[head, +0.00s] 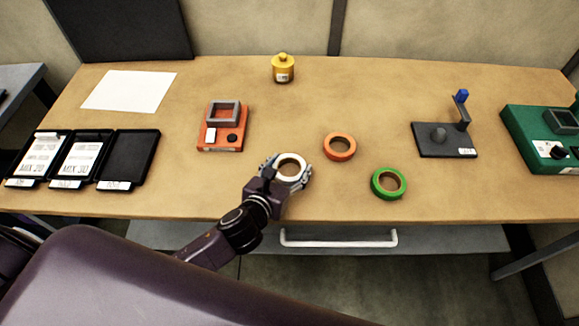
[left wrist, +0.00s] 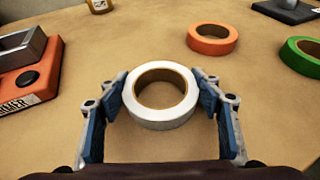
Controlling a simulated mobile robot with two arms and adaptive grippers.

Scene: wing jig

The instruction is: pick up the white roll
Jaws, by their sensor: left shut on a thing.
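The white roll (head: 291,168) lies near the front middle of the table in the head view. It also shows in the left wrist view (left wrist: 159,112), flat, with a brown inner core. My left gripper (head: 287,172) is around the roll, one finger on each side. In the left wrist view the blue finger pads of the left gripper (left wrist: 161,105) flank the roll, and the gripper is shut on it. The roll appears at table level; I cannot tell whether it is lifted. My right gripper is not in view.
An orange roll (head: 339,147) and a green roll (head: 388,183) lie to the right. A red device (head: 222,139) stands to the left, a yellow container (head: 283,69) behind. Black trays (head: 128,160) lie far left. A dark stand (head: 444,148) and green machine (head: 536,128) are right.

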